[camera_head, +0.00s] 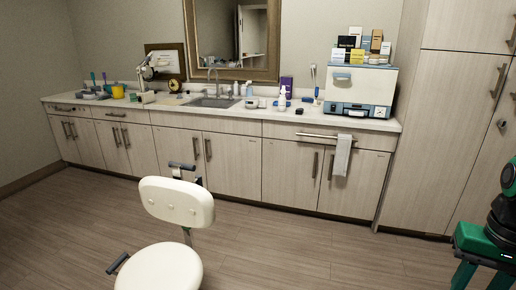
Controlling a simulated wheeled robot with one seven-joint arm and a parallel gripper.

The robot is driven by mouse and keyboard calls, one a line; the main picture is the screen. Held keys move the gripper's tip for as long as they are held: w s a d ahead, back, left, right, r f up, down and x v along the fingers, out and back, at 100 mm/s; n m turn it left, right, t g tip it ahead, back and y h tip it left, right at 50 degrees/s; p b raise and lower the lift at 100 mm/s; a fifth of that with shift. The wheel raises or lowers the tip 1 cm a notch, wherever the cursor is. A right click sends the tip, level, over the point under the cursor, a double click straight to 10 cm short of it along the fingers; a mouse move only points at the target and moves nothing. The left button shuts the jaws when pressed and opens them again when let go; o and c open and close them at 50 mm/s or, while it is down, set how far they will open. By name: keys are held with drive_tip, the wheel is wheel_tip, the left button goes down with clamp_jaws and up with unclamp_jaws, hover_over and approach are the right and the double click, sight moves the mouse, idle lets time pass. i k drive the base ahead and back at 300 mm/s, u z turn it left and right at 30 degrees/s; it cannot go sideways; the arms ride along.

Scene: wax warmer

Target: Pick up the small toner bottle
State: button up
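Several small bottles stand on the long counter (225,112) along the back wall. A white bottle (282,97) stands right of the sink, in front of a purple box (287,84). Smaller pale bottles (249,90) stand just left of it, near the faucet. Labels are too small to read, so I cannot tell which one is the toner bottle. My gripper's fingers do not show in this view.
A cream chair (178,202) stands on the floor before the counter. A white and blue cabinet unit (359,88) with boxes on top sits at the counter's right end. A towel (342,155) hangs on a front rail. The floor (300,240) right of the chair is clear.

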sight(282, 108)
drive_tip(key=i, duration=3.5)
drive_tip(key=z, duration=0.55)
